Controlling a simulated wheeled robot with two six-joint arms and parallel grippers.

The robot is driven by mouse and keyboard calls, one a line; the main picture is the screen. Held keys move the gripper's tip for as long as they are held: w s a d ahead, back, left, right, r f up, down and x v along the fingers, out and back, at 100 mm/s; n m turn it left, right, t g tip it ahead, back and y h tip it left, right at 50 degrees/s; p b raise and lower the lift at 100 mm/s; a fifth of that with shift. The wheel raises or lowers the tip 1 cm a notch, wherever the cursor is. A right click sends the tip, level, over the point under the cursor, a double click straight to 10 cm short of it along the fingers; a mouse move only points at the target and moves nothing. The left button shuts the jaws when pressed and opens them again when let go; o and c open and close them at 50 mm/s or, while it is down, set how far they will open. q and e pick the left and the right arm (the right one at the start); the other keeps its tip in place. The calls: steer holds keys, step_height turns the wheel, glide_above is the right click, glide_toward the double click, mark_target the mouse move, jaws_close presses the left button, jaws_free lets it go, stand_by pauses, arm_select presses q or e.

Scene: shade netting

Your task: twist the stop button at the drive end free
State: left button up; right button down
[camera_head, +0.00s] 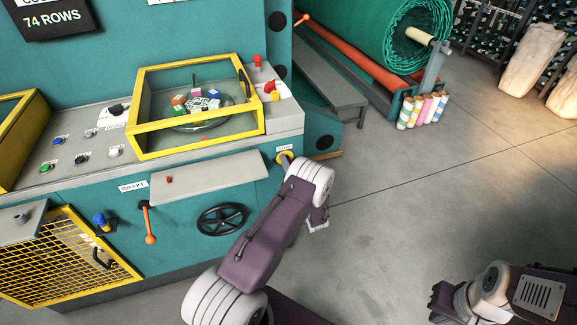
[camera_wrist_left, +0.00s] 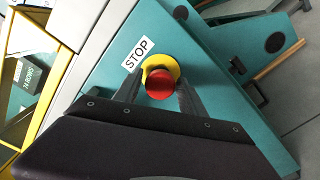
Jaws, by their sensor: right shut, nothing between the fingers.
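The stop button is a red mushroom head (camera_wrist_left: 160,83) on a yellow collar, set in the teal panel beside a white STOP label (camera_wrist_left: 138,54). In the left wrist view my left gripper (camera_wrist_left: 160,90) has its two dark fingers on either side of the red head, with a narrow gap seeming to show. I cannot tell if either finger touches it. In the head view only part of the yellow collar (camera_head: 283,157) shows under the STOP label; my left wrist hides the red head. My right gripper (camera_head: 439,305) is low at the right, away from the machine, shut and empty.
A control panel with a yellow-framed window box (camera_head: 197,104) lies left of the button. A handwheel (camera_head: 222,219), an orange-tipped brake lever (camera_head: 149,224) and a yellow mesh guard (camera_head: 62,262) are on the machine front.

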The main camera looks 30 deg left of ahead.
arm_select(q)
steer(key=shift+o, duration=0.2)
steer(key=shift+p+v, duration=0.85)
steer(key=shift+v, duration=1.65)
steer(key=o, duration=0.6)
steer(key=v, duration=0.9)
steer(key=shift+s, duration=0.1)
